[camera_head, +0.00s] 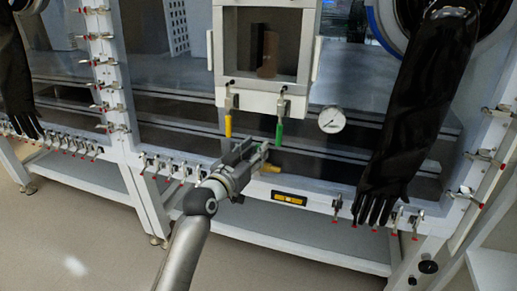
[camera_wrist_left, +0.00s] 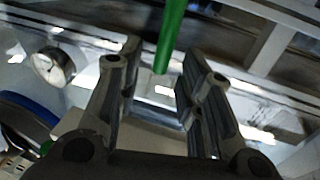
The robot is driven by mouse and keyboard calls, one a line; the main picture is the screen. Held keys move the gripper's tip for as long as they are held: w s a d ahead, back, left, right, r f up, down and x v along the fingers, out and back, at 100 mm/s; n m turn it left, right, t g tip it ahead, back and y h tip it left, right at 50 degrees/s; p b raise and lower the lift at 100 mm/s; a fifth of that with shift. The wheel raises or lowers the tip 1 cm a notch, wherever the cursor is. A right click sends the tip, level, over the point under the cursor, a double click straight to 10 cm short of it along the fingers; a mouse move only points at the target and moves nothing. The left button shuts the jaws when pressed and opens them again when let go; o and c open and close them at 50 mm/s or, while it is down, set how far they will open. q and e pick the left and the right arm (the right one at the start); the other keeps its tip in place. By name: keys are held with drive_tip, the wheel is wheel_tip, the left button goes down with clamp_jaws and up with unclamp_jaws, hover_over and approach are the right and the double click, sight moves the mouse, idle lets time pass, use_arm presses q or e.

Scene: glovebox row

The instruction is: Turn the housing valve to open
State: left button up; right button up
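Two valve handles hang below the small framed chamber (camera_head: 267,50): a yellow lever (camera_head: 228,124) on the left and a green lever (camera_head: 279,133) on the right. Both point down; no label shows which is the housing valve. My left gripper (camera_head: 258,153) is just below and left of the green lever, fingers pointing up toward it. In the left wrist view the fingers (camera_wrist_left: 160,80) are open, and the green lever (camera_wrist_left: 172,35) comes down from the top, its lower end in line with the gap. I cannot tell whether they touch. My right gripper is not in view.
A round gauge (camera_head: 331,119) is right of the green lever. A black glove (camera_head: 418,110) hangs at the right. A short yellow handle (camera_head: 270,168) and a yellow level (camera_head: 289,199) are on the lower rail, with several small clamps along it.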

use_arm(q)
drive_tip(key=shift+x, duration=1.3)
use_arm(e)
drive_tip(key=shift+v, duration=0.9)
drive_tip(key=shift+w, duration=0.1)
use_arm(q)
clamp_jaws()
